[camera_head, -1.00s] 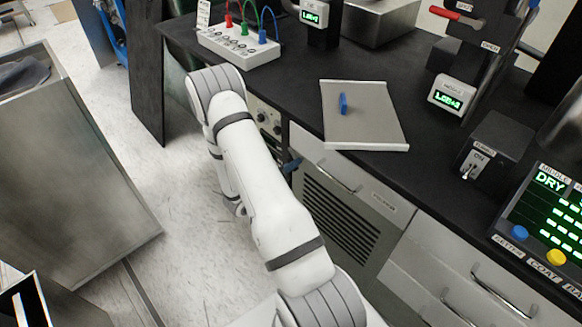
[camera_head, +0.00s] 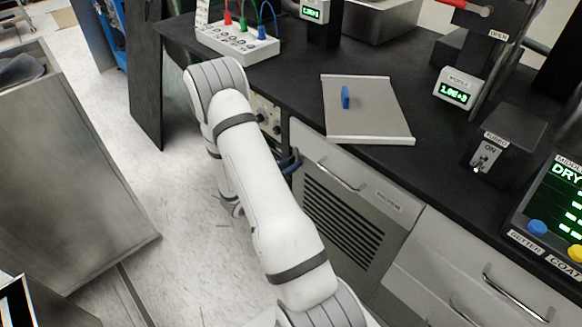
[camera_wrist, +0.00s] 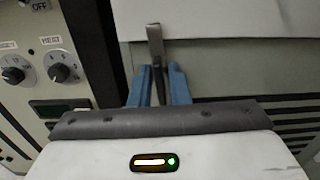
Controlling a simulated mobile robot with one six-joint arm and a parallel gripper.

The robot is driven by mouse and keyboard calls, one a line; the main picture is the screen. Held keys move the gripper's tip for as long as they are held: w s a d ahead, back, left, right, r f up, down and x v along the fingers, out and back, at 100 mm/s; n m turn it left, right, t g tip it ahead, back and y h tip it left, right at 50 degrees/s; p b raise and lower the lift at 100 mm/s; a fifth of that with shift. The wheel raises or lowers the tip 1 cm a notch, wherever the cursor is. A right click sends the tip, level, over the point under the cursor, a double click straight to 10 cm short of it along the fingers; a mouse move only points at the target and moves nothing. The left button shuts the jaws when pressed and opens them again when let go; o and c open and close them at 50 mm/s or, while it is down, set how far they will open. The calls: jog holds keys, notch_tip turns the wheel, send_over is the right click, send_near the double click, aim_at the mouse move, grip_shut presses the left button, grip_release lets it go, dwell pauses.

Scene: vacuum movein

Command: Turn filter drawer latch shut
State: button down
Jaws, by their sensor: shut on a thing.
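In the wrist view a narrow grey metal latch (camera_wrist: 155,42) stands nearly upright, at the left end of the pale drawer front (camera_wrist: 225,20). Its upper end overlaps the drawer front and its lower part runs down between the two blue fingers of my gripper (camera_wrist: 158,85). The fingers are shut on the latch.
A knob panel (camera_wrist: 45,65) lies just left of the latch. A vent grille (camera_head: 342,220) is below the drawer. On the black benchtop are a grey plate with a blue handle (camera_head: 367,115), a cable box (camera_head: 238,42) and a switch box (camera_head: 510,140).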

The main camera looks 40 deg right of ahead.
jog(key=shift+m, duration=0.3)
dwell(0.4)
jog(key=c, duration=1.6)
grip_release()
jog(key=shift+o, duration=0.2)
jog(key=s+a, duration=0.1)
jog(key=a, duration=0.6)
jog(key=shift+a+p, duration=0.35)
jog(key=shift+p, duration=0.05)
jog(key=shift+r, duration=0.1)
